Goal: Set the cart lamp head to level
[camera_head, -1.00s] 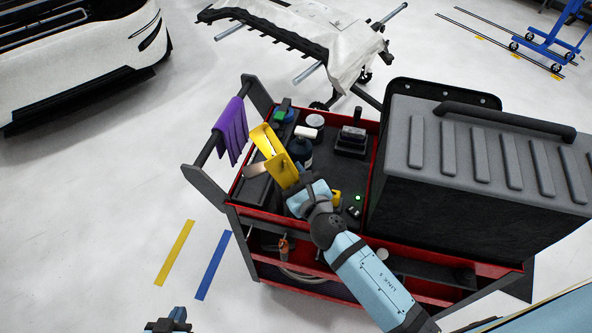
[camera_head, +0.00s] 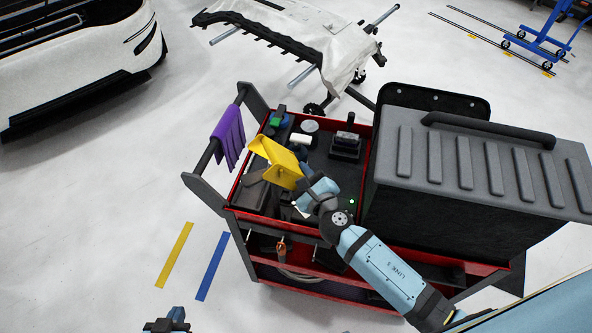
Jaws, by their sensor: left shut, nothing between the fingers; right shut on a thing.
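The yellow lamp head (camera_head: 281,165) is over the left part of the red cart tray (camera_head: 233,190), tilted, with its broad face showing. My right gripper (camera_head: 304,176) is at its right side, shut on it; the fingertips are largely hidden by the lamp and the wrist. The lamp's arm or mount is not clearly seen. My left gripper (camera_head: 168,322) is at the bottom edge, left of the cart, away from the lamp; it is small and partly cut off, shut and empty.
A large grey case (camera_head: 470,180) fills the cart's right side. Bottles and small boxes stand in the tray behind the lamp. A purple cloth (camera_head: 228,137) hangs on the cart handle. The floor to the left is clear, with yellow and blue tape strips.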

